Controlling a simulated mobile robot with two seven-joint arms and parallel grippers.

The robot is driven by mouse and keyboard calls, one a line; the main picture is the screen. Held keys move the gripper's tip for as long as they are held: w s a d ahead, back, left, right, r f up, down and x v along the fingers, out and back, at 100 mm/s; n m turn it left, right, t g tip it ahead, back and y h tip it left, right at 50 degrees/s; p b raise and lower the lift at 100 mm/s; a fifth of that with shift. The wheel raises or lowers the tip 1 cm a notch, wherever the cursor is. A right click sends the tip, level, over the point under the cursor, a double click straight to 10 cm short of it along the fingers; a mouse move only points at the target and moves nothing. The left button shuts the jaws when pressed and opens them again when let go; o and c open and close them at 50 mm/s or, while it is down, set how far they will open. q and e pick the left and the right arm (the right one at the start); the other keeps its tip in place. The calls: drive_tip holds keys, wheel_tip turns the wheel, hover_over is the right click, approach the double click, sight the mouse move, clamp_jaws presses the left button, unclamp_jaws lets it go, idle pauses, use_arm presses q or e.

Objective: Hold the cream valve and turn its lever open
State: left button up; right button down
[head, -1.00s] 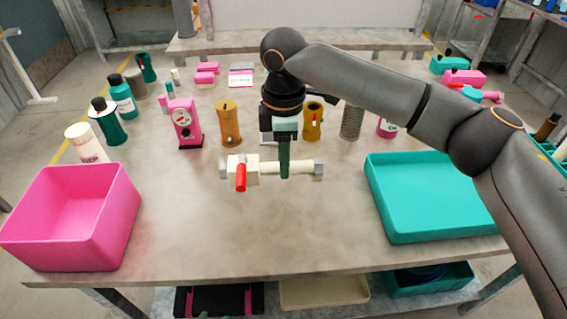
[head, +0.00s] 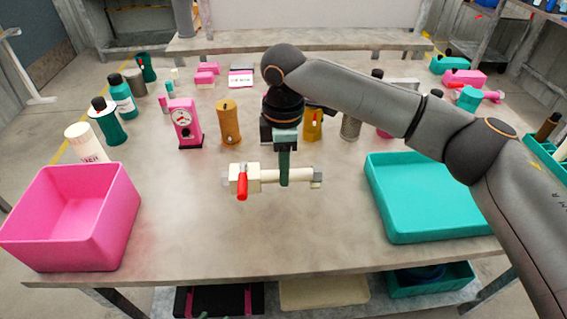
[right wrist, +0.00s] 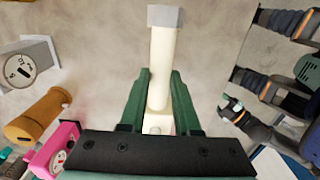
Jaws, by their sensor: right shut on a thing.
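The cream valve (head: 270,175) is held level above the middle of the table in the head view. Its blocky body is at the left end, with a red lever (head: 242,187) pointing down toward the viewer. My right gripper (head: 284,179) is shut on the cream pipe, right of the body. In the right wrist view the cream pipe (right wrist: 164,70) runs up from between the green fingers to a grey end. The lever is hidden there. I cannot identify my left gripper in either view.
A pink bin (head: 70,240) stands at front left and a teal tray (head: 430,225) at right. A pink gauge (head: 185,125), ochre cylinders (head: 228,125) and several bottles stand behind the valve. The table's front middle is clear.

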drive_tip(key=shift+f, duration=0.6)
drive_tip(key=shift+f, duration=0.35)
drive_tip(key=shift+f, duration=0.35)
drive_tip(key=shift+f, duration=0.35)
drive_tip(key=shift+f, duration=0.35)
drive_tip(key=shift+f+b, duration=0.4)
drive_tip(key=shift+f, duration=1.1)
drive_tip(key=shift+f, duration=0.35)
